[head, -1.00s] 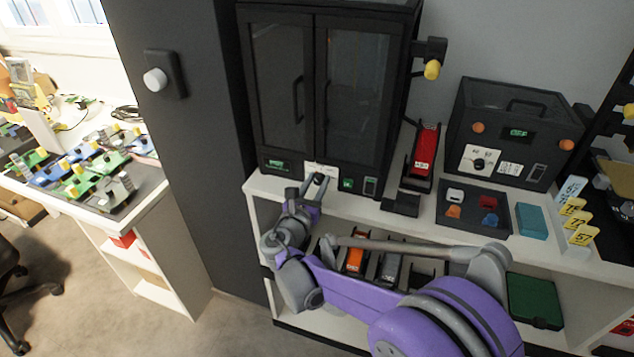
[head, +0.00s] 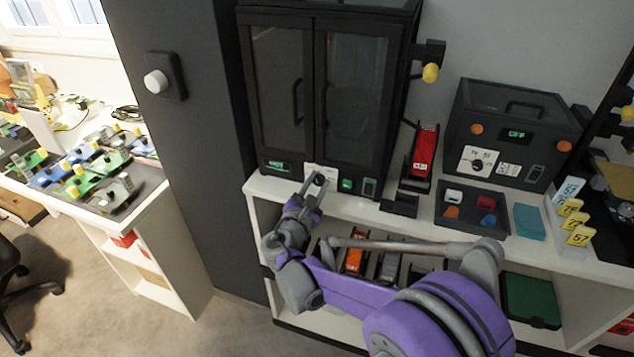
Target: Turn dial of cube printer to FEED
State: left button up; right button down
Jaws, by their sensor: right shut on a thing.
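The cube printer appears to be the tall black cabinet (head: 352,95) with two dark glass doors, standing on the white shelf unit. Its dial (head: 319,180) sits on a white label plate low on the front, beside small green displays. My right gripper (head: 314,187) is at this dial, with its fingers shut on it. The fingers partly cover the dial and plate, and the lettering is too small to read. My left gripper is not in view.
Right of the cabinet are a red device (head: 423,152), a dark tray (head: 472,213) with small coloured pieces, a teal block (head: 529,222), yellow number tags (head: 578,232) and a second black box (head: 512,130) with its own dial. A dark pillar (head: 190,130) stands left.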

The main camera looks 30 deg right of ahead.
jog(key=m+p, duration=0.1)
jog(key=m, duration=0.5)
jog(key=shift+f+m, duration=0.1)
jog(key=shift+m, duration=0.2)
jog(key=m, duration=0.5)
jog(key=shift+f+m, duration=0.1)
jog(key=shift+m, duration=0.2)
jog(key=c, duration=0.5)
grip_release()
jog(key=shift+c, duration=0.2)
jog(key=shift+s, duration=0.1)
jog(key=v, duration=1)
jog(key=shift+s+a, duration=0.25)
jog(key=shift+s, duration=0.05)
